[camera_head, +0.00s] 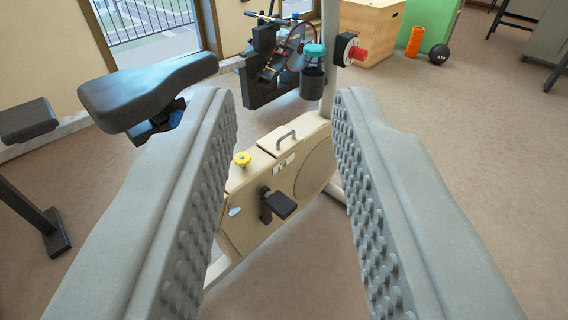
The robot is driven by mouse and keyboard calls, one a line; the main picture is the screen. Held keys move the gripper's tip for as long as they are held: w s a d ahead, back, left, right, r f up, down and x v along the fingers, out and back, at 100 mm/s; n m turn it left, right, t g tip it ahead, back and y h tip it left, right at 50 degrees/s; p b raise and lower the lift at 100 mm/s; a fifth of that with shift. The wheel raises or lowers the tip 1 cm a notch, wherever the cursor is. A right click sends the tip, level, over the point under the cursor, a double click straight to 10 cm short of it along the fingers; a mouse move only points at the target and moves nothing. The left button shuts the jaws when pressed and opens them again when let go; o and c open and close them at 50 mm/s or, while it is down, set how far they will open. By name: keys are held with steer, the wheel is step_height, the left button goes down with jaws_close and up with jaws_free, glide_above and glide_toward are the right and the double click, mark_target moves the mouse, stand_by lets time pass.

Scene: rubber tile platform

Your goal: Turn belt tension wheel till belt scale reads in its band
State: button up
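An exercise bike with a beige housing (304,178) stands ahead, seen between my fingers. On its upright post is a red wheel (357,54) with a black mount. A yellow star-shaped knob (242,159) sits on the housing's left top. Which of the two is the belt tension wheel I cannot tell for sure. A small white and green scale plate (284,165) is on the housing; its reading is too small to tell. My gripper (287,100) is open and empty, its studded grey fingers wide apart, touching neither wheel nor knob.
The bike's dark saddle (145,88) rises at the left, beside my left finger. A pedal (280,204) juts from the housing and a bottle (313,72) hangs by the post. Other equipment and a wooden box (370,25) stand behind. The floor at right is clear.

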mark_target(240, 155)
steer(key=o, duration=0.6)
steer(key=shift+w, duration=0.2)
steer(key=o, duration=0.3)
steer(key=w+f, duration=0.2)
steer(key=w, duration=0.6)
steer(key=w+f+n, duration=0.1)
steer(key=w+f, duration=0.2)
steer(key=w, duration=0.5)
steer(key=shift+w+d+f+n, duration=0.3)
steer(key=shift+d+f, duration=0.05)
steer(key=shift+d, duration=0.05)
steer(key=w+a+f+n+y, duration=0.1)
steer(key=w+f+n+y, duration=0.15)
steer(key=w+f, duration=0.9)
steer(key=w+a+f+n+y, duration=0.25)
steer(key=w+f, duration=0.65)
steer(key=f, duration=0.5)
step_height(240, 155, down, 19)
steer(key=w+a+g+y, duration=0.1)
steer(key=g+y, duration=0.1)
steer(key=y, duration=0.3)
steer(key=x, duration=1.7)
steer(key=shift+w+a+f, duration=0.15)
steer(key=shift+a+f, duration=0.2)
steer(key=shift+a, duration=0.1)
steer(key=shift+g, duration=0.3)
steer(key=c, duration=1)
